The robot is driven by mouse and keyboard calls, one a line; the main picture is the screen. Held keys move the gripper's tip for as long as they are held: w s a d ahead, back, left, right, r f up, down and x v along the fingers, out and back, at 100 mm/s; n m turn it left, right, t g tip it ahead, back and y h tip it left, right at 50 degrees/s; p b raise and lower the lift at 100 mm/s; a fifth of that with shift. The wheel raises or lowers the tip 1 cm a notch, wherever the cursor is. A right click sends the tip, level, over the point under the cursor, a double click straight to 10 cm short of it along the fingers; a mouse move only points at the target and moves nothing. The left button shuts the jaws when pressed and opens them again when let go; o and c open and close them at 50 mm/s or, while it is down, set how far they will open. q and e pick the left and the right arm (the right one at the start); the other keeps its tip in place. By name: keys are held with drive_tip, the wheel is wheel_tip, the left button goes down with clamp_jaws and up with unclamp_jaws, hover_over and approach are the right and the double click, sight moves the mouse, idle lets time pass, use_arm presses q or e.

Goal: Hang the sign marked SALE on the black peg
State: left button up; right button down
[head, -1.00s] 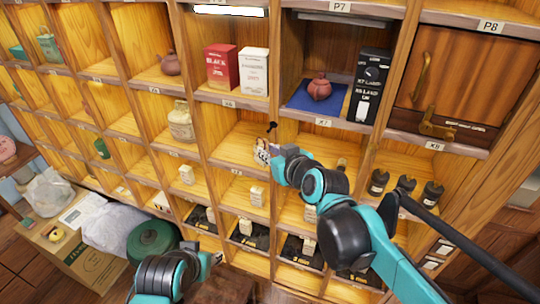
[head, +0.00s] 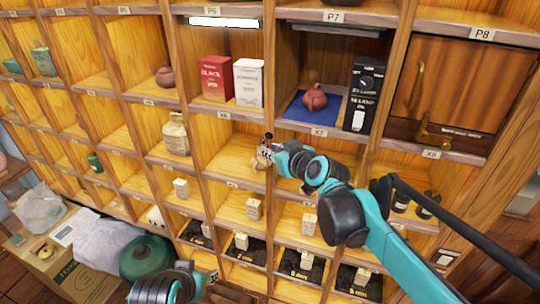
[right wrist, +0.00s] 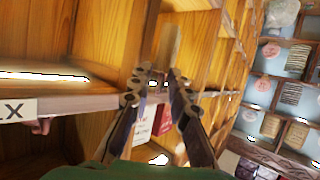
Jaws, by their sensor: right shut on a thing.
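My right gripper (head: 270,153) is shut on a small pale sign (head: 262,158) with dark marks, in the head view. It holds the sign at the front edge of a shelf divider. The marks are too small to read. The black peg (head: 268,136) shows just above the sign and gripper. I cannot tell whether the sign's loop is around the peg or only beside it. In the right wrist view the two fingers (right wrist: 158,84) are close together, and the sign cannot be made out. My left gripper (head: 211,278) is low at the bottom, its fingers unclear.
The wooden shelf holds a red box (head: 217,79), a white box (head: 249,82), a clay teapot (head: 315,97) on a blue mat (head: 294,110) and a black box (head: 362,95). A jar (head: 176,134) stands left of the peg. Small boxes fill lower compartments.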

drive_tip(key=shift+w+d+f+b, duration=0.2)
drive_tip(key=shift+w+b, duration=0.05)
drive_tip(key=shift+w, duration=0.35)
drive_tip(key=shift+w+d+f+b, duration=0.2)
drive_tip(key=shift+w, duration=0.4)
drive_tip(key=c, duration=0.6)
unclamp_jaws()
drive_tip(key=shift+o, duration=0.2)
drive_tip(key=shift+s, duration=0.1)
drive_tip(key=p+v, duration=0.3)
drive_tip(key=v, duration=0.4)
